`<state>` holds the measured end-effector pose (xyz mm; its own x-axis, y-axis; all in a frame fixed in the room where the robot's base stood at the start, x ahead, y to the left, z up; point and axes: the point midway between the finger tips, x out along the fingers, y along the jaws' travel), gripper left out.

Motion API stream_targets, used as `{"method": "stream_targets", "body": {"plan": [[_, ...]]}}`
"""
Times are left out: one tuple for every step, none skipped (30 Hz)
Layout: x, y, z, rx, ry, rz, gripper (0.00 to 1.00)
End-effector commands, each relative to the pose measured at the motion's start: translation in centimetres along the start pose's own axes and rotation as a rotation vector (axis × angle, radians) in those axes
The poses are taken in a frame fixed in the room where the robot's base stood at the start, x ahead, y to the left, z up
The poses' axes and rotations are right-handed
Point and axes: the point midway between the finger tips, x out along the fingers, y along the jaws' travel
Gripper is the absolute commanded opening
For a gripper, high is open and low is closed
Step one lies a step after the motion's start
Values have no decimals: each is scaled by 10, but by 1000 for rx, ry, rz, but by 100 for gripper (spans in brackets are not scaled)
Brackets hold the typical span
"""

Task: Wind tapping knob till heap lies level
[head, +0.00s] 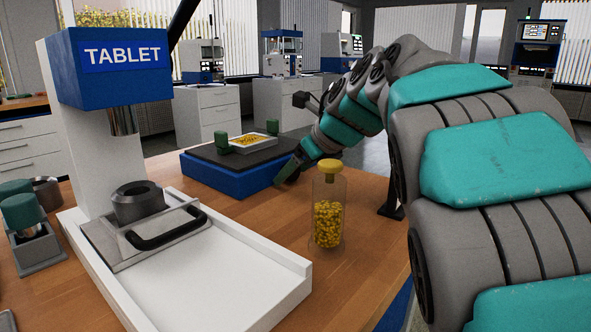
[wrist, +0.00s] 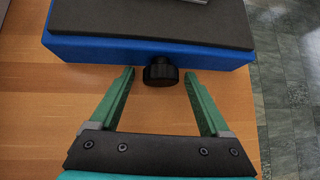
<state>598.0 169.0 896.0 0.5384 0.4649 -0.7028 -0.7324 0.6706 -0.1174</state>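The tapping knob (wrist: 160,72) is a small black ribbed knob on the front face of a blue base with a dark top pad (head: 205,168). In the wrist view my gripper (wrist: 160,75) is open, its two green fingers on either side of the knob, with gaps between each finger and the knob. In the head view my gripper (head: 278,182) is beside the base's right end, and the knob is hidden there. A yellow heap (head: 250,141) lies in a shallow white tray on the pad, between two green blocks. Whether the heap is level is too small to tell.
A glass jar of yellow granules (head: 328,222) stands on the wooden table close to my arm. A white tablet press (head: 125,70) with a tray (head: 215,285) stands at the left. Green-topped parts (head: 20,212) sit at the far left.

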Motion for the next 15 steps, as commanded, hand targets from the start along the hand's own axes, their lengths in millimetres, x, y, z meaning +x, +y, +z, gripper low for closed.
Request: {"method": "stream_targets", "body": {"plan": [[0, 0, 0, 0, 0, 0, 74], [0, 0, 0, 0, 0, 0, 70], [0, 0, 0, 0, 0, 0, 66], [0, 0, 0, 0, 0, 0, 62], [0, 0, 0, 0, 0, 0, 59], [0, 0, 0, 0, 0, 0, 55], [0, 0, 0, 0, 0, 0, 51], [0, 0, 0, 0, 0, -1, 48], [0, 0, 0, 0, 0, 0, 43], [0, 0, 0, 0, 0, -1, 40], [0, 0, 0, 0, 0, 0, 36], [0, 0, 0, 0, 0, 0, 32], [0, 0, 0, 1, 0, 0, 29], [0, 0, 0, 0, 0, 0, 25], [0, 0, 0, 0, 0, -1, 21]]}}
